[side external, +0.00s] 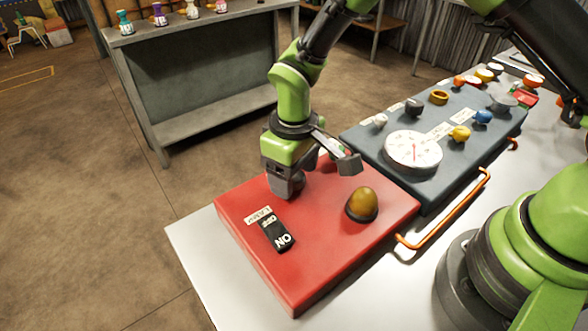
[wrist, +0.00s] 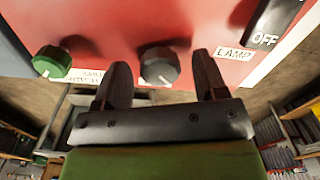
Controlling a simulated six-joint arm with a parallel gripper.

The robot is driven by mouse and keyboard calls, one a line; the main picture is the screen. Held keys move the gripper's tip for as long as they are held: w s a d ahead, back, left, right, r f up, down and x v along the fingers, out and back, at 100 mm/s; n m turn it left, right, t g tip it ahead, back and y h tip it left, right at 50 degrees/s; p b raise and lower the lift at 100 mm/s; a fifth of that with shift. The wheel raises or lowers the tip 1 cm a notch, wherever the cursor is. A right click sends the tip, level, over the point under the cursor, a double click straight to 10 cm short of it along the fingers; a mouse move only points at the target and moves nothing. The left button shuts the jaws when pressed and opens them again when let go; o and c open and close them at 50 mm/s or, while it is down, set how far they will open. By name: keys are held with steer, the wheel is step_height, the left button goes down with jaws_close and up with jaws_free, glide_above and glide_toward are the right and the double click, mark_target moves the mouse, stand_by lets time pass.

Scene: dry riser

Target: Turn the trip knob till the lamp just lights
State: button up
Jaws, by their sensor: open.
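The red panel (side external: 325,265) carries an amber dome lamp (side external: 362,203), which looks dull and unlit. A black rocker switch (side external: 277,234) marked OFF and ON sits beside a LAMP label. In the wrist view, a dark grey knob (wrist: 157,66) with a white pointer mark lies between my fingers; a green knob (wrist: 52,62) is to its left. The label below them is partly hidden, so I cannot tell which is the trip knob. My gripper (wrist: 161,76) is open, a finger on each side of the grey knob, with gaps showing. In the side view my gripper (side external: 287,186) is low over the panel.
A blue-grey panel (side external: 455,165) with a white dial gauge (side external: 413,151) and several coloured knobs stands behind the red one. An orange handle rail (side external: 450,215) runs along its front. The white bench (side external: 205,250) is bare at the left corner.

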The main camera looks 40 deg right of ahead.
steer(key=c, duration=0.9)
steer(key=shift+m, duration=0.5)
steer(key=shift+c, duration=0.2)
steer(key=o, duration=0.9)
steer(key=shift+o, duration=0.2)
step_height(320, 180, up, 10)
